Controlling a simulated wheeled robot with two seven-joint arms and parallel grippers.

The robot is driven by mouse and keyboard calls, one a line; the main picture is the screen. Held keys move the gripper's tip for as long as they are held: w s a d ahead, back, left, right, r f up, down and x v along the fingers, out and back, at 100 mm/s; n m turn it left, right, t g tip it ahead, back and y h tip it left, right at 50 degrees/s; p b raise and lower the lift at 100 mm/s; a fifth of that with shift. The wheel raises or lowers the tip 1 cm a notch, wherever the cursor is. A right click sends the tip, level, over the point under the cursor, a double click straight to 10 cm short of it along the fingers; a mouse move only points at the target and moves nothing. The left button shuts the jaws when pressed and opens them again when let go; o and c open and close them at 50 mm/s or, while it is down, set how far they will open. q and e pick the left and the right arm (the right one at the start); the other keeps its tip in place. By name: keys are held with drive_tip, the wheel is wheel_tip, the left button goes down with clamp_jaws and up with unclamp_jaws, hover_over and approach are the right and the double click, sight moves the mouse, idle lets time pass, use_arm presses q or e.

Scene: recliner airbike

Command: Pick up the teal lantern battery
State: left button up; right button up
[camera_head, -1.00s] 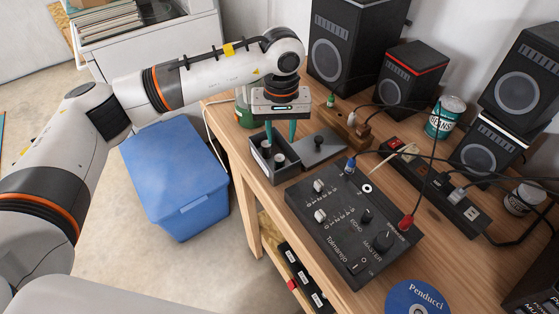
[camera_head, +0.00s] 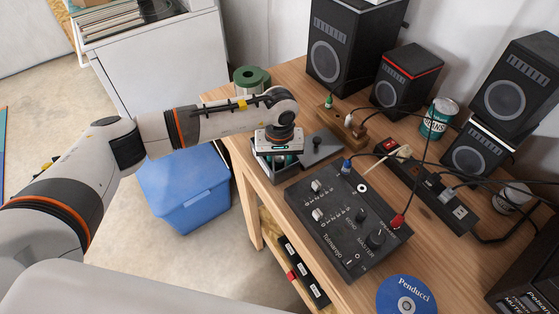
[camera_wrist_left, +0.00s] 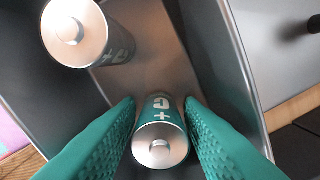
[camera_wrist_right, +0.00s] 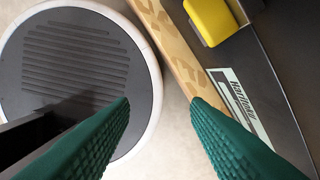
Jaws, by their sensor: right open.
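In the left wrist view, a battery with a teal label (camera_wrist_left: 160,130) and a silver end stands upright in an open dark box (camera_wrist_left: 208,50). My left gripper (camera_wrist_left: 161,103) has its green fingers on either side of this battery, very close to it. I cannot tell whether both pads touch it. A second battery (camera_wrist_left: 85,32), with a dark label, stands in the box at upper left. In the head view my left gripper (camera_head: 278,160) is down in the box (camera_head: 290,172), and its fingertips are hidden. My right gripper (camera_wrist_right: 160,100) is open and empty in the right wrist view.
A black mixer (camera_head: 345,220) lies just in front of the box on the wooden table. Speakers (camera_head: 340,50), a can (camera_head: 438,118) and a cabled power strip (camera_head: 430,185) stand to the right. A green roll (camera_head: 252,80) is behind. A blue bin (camera_head: 185,190) is on the floor.

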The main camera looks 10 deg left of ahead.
use_arm(q)
clamp_jaws()
drive_tip(key=shift+r, duration=0.1)
